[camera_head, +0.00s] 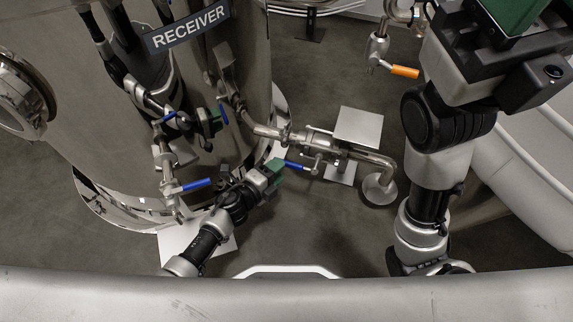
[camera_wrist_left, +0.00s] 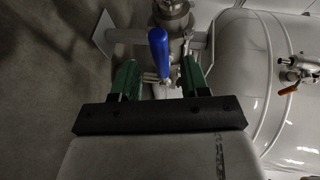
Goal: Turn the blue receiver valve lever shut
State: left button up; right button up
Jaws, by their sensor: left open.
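The blue receiver valve lever (camera_head: 293,165) sticks out from the metal valve on the pipe at the tank's lower right. My left gripper (camera_head: 275,168), with green fingers, is right at its end. In the left wrist view the blue lever (camera_wrist_left: 159,50) points toward me, between the two open green fingers (camera_wrist_left: 161,80), with space on both sides. I cannot tell whether the fingers touch it. Green and dark parts of my right arm's end are at the upper right of the head view; its fingertips cannot be made out.
The shiny tank labelled RECEIVER (camera_head: 188,28) stands left and mirrors my arm. An orange lever (camera_head: 404,72) is at the upper right. A square metal plate (camera_head: 359,127) stands beyond the pipe (camera_head: 372,158). Grey floor is clear between.

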aim_at(296, 166)
pick_arm(q)
jog(key=shift+b+x, duration=0.75)
jog(key=shift+x, duration=1.5)
jog(key=shift+c, duration=0.3)
grip_shut()
